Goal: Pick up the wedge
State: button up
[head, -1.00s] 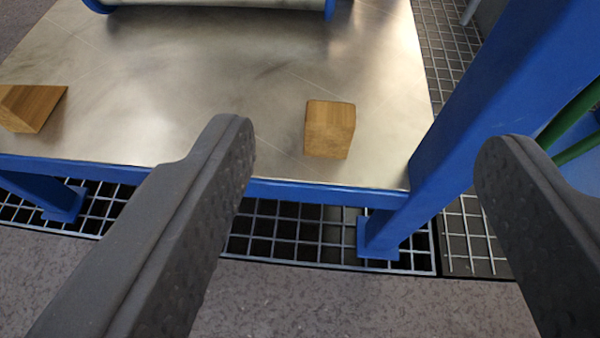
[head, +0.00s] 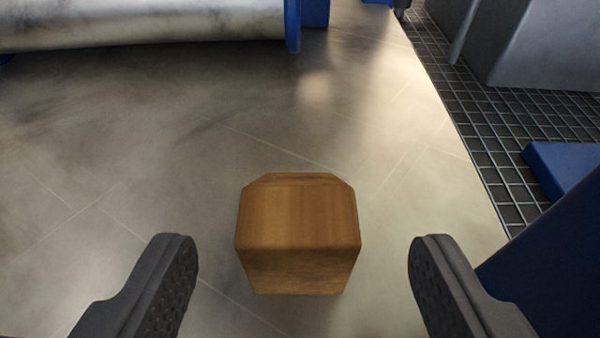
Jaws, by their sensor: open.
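A wooden wedge (head: 298,225) sits on the metal tabletop (head: 120,160), low in the middle of the head view. Its sloped top and its near face show. My gripper (head: 303,255) is open, with one dark finger to the left of the wedge and one to the right. Clear gaps show between the wedge and both fingers, so neither appears to touch it. How high the fingertips are above the tabletop is hard to tell.
A grey cylindrical vessel (head: 140,28) with a blue flange (head: 292,25) lies across the back left. A blue post (head: 550,260) stands close at the right, by the table's right edge. Floor grating (head: 500,130) shows beyond it. The tabletop around the wedge is clear.

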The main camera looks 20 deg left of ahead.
aim_at(299, 198)
jog(key=shift+b+x, duration=1.45)
jog(key=shift+x, duration=1.35)
jog(key=c, duration=1.1)
